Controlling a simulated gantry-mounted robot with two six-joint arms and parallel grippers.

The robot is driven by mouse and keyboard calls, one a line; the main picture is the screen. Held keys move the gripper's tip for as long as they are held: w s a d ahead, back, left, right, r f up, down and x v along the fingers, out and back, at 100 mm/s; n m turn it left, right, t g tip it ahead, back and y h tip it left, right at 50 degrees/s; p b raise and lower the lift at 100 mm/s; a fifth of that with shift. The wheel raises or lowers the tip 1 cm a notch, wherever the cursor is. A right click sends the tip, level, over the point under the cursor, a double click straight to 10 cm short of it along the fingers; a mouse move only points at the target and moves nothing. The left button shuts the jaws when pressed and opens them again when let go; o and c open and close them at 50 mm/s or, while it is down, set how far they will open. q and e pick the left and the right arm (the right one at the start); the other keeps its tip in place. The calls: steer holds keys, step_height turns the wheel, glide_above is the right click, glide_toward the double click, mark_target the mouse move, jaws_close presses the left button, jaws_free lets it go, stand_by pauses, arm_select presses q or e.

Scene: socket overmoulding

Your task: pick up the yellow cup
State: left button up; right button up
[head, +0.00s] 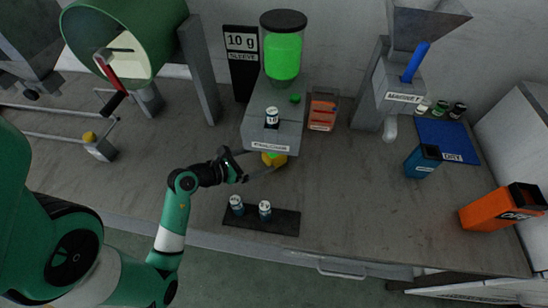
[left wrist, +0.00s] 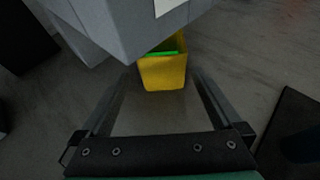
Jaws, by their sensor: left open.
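The yellow cup (head: 273,159) stands under the front of the grey dispenser (head: 272,118), partly hidden by it in the head view. In the left wrist view the cup (left wrist: 163,72) is upright, with bright green material inside. The dispenser body hides part of its rim. My left gripper (head: 260,164) is open and low over the bench, pointing at the cup. In the left wrist view its two fingers reach forward on either side of the cup's front, with visible gaps; I cannot tell how far the tips overlap it. My right gripper is not in view.
A dark tray (head: 275,225) with two small capped vials lies in front of the dispenser. A vial (head: 271,117) stands on the dispenser's ledge. A blue container (head: 422,161), a blue mat (head: 445,141) and an orange container (head: 500,209) are at the right. The bench's middle right is clear.

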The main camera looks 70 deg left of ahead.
mark_target(266, 158)
arm_select(q)
steer(key=b+x, duration=0.3)
steer(key=x, duration=0.2)
steer(key=shift+d, duration=0.2)
steer(key=shift+w+a, duration=0.1)
steer(key=shift+w, duration=0.15)
steer(key=shift+r, duration=0.1)
steer(key=c, duration=1.4)
steer(key=shift+r, duration=0.1)
